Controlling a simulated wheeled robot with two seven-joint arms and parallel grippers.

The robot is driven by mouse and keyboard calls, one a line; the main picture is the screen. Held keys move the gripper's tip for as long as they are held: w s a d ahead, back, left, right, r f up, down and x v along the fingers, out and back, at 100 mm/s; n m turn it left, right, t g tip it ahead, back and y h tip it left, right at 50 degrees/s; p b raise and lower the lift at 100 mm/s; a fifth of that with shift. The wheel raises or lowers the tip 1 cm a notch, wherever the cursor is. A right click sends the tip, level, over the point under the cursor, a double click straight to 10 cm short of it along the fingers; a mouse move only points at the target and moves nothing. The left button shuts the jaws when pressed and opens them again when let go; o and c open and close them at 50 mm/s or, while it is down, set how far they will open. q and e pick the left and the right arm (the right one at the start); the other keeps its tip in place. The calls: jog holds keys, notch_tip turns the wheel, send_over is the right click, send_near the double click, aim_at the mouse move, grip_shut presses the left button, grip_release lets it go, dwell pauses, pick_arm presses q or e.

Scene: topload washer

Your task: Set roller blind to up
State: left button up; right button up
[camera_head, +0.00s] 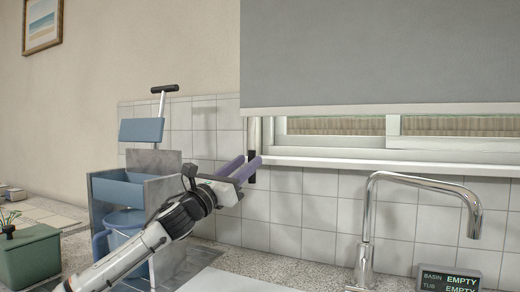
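The grey roller blind (380,55) hangs over the upper part of the window, its straight bottom edge a little above the lower window frame. A thin upright piece with a dark lower end (252,179) hangs at the window's left side, below the blind; I cannot tell for sure that it is the blind's pull. My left gripper (252,159) reaches up from the lower left, its two purple fingers apart and close to this piece. I cannot tell whether they touch it. Nothing shows held between the fingers. My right gripper is not in view.
A chrome faucet (368,215) stands at the right, by a small display (447,279) reading EMPTY. A blue and grey caddy (130,188) with a black-handled tool stands left of my arm. A green box (28,258) sits at far left. The white sill (400,164) juts out.

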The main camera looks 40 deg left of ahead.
pick_arm(q)
jog(key=p+x, duration=0.3)
jog(key=x, duration=0.4)
jog(key=shift+w, duration=0.1)
grip_shut()
